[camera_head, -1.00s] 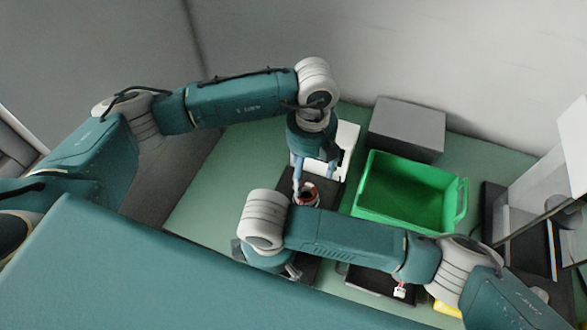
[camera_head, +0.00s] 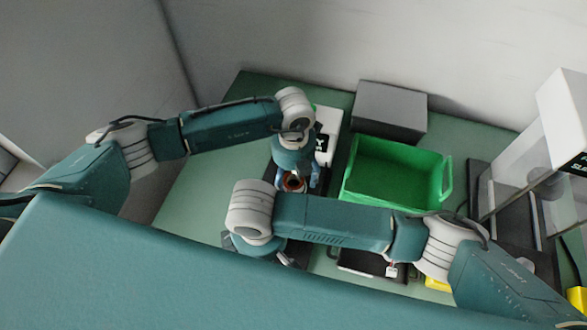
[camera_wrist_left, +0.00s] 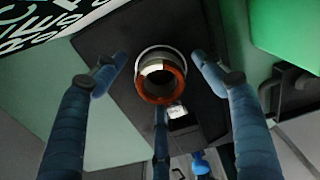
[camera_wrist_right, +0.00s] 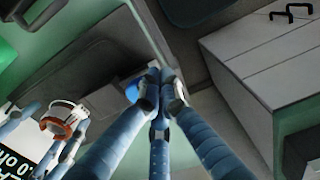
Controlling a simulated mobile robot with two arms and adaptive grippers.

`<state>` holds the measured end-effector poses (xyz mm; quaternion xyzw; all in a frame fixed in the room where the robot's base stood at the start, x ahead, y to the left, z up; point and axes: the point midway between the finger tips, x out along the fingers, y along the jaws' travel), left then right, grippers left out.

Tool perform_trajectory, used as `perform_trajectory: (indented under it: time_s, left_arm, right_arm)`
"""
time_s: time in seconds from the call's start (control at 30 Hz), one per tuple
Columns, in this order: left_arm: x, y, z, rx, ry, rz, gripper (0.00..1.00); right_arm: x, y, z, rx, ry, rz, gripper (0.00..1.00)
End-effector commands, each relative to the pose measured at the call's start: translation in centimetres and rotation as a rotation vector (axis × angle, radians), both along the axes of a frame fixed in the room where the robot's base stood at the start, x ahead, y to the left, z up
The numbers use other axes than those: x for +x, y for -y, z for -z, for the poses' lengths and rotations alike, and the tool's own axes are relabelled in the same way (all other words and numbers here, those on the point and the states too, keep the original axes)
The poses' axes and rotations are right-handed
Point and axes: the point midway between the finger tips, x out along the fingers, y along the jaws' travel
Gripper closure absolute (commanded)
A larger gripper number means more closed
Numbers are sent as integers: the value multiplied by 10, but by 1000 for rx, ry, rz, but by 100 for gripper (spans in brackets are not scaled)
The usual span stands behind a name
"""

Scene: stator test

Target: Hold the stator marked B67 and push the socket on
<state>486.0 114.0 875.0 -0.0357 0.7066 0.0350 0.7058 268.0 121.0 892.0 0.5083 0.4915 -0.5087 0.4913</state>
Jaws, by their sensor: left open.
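The stator (camera_wrist_left: 158,80), a ring with an orange-brown rim and grey body, stands on a dark mat in the left wrist view; it also shows in the head view (camera_head: 292,183). No B67 mark is readable. My left gripper (camera_wrist_left: 158,72) is open, its blue fingers on either side of the stator with gaps. A small white piece (camera_wrist_left: 177,111), possibly the socket, lies beside the stator's rim. My right gripper (camera_wrist_right: 160,88) has its fingertips close together near a bright blue round part (camera_wrist_right: 132,91). I see nothing clearly held between them.
A green crate (camera_head: 349,189) stands right of the stator, with a grey box (camera_head: 390,110) behind it. A white panel with black print (camera_head: 328,125) lies behind the stator. A dark tray (camera_head: 350,266) with a white-tipped part is partly under my right arm.

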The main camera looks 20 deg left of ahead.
Motion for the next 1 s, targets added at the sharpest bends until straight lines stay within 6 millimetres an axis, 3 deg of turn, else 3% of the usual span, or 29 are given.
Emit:
perform_trajectory:
  time_s: [0.4,0.7,1.0]
  left_arm:
    - [0,-1,9,1,1,-1,30]
    - [0,-1,8,1,1,-1,90]
    - [-2,0,8,1,1,-4,91]
  right_arm:
    - [0,0,0,0,0,0,100]
    - [0,0,0,0,0,0,100]
    - [0,0,0,0,0,0,100]
